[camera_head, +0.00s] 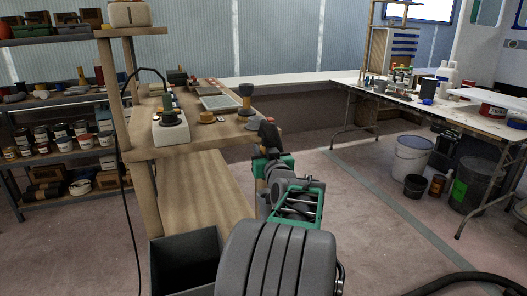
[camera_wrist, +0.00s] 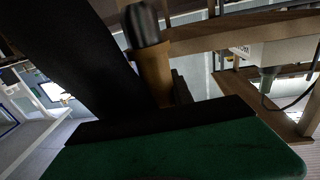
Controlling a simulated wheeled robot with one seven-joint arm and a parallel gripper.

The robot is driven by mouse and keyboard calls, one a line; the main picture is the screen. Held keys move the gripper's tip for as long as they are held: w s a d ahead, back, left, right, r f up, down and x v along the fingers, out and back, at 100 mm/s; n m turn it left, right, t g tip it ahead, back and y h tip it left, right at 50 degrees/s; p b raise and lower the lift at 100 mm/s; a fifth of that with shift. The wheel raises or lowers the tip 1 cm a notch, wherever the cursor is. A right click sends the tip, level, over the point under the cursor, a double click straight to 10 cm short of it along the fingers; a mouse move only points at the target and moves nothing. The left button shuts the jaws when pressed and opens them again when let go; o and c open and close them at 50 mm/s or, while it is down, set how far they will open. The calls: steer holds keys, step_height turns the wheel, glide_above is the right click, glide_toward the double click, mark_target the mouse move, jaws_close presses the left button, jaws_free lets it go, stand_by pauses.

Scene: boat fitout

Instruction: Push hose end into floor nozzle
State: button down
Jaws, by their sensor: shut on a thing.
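My gripper (camera_head: 268,150) is raised in front of the right end of the wooden workbench in the head view. In the wrist view it is shut on a tan cylindrical piece with a dark, rounded end (camera_wrist: 153,75), partly hidden by the black jaw. I cannot tell for certain whether this is the hose end. A thick black hose (camera_head: 470,278) lies on the floor at the bottom right of the head view; neither end shows. I cannot clearly make out a floor nozzle.
The wooden workbench (camera_head: 190,143) carries several tools and parts, including a dark flanged piece (camera_head: 246,97). A white-topped table (camera_head: 440,112) stands at right, with a white bucket (camera_head: 411,158) and dark bins below. Shelves stand at left. Floor between bench and table is open.

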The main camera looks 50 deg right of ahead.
step_height(320, 180, down, 4)
steer(key=shift+f+b, duration=0.1)
steer(key=shift+b, duration=0.8)
steer(key=shift+s+a+b, duration=0.1)
steer(key=shift+b, duration=0.95)
stand_by(0.8)
steer(key=shift+f+b, duration=2.15)
steer(key=shift+f, duration=0.7)
steer(key=c, duration=1.4)
jaws_free()
steer(key=o, duration=0.4)
steer(key=shift+r, duration=0.4)
